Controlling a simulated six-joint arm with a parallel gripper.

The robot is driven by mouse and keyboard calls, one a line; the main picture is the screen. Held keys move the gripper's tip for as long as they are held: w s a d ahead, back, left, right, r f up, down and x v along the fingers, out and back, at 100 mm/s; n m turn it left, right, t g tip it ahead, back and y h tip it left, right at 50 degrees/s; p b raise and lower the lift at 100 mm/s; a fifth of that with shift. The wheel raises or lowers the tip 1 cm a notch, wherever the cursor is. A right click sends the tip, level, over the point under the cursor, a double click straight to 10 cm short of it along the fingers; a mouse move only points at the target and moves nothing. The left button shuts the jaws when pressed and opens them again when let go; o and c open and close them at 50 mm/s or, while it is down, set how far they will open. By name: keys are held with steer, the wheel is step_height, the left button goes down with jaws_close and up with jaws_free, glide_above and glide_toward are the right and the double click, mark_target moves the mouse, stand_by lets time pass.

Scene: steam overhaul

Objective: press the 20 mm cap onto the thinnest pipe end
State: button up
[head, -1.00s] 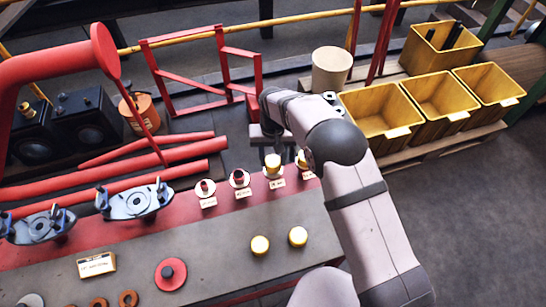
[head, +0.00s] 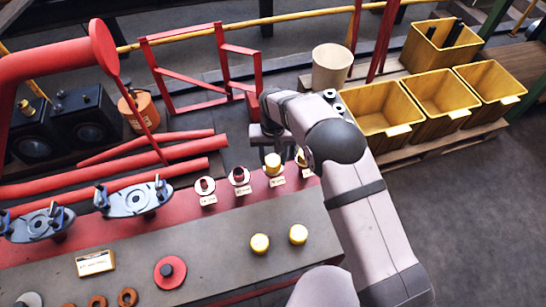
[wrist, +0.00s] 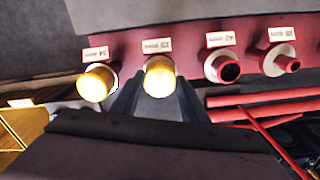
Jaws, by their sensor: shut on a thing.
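A row of pipe ends in pale collars stands along the red rear strip of the bench. My gripper (wrist: 158,98) is shut on a yellow cap (wrist: 160,77), which also shows in the head view (head: 272,161). The cap is at the second collar from the right in the head view; I cannot tell how far it sits on the pipe. A second yellow cap (wrist: 97,83) is on the neighbouring end, partly behind my arm in the head view. Two bare red pipe ends (wrist: 229,69) (wrist: 288,64) are on the other side. The label sizes are too small to read.
Two loose yellow caps (head: 260,243) (head: 298,235) lie on the grey bench top. Clamp-like grey fittings (head: 138,199), a red disc (head: 170,272) and copper rings (head: 127,297) are at the left. Yellow bins (head: 385,122) stand behind at the right. Red pipes lie behind the bench.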

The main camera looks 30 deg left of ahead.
steer(key=shift+f, duration=0.1)
steer(key=o, duration=1.1)
steer(key=shift+c, duration=0.3)
steer(key=shift+r+p, duration=2.45)
steer(key=shift+r, duration=1.1)
jaws_close()
steer(key=shift+f+b, duration=0.8)
steer(key=shift+f, duration=0.5)
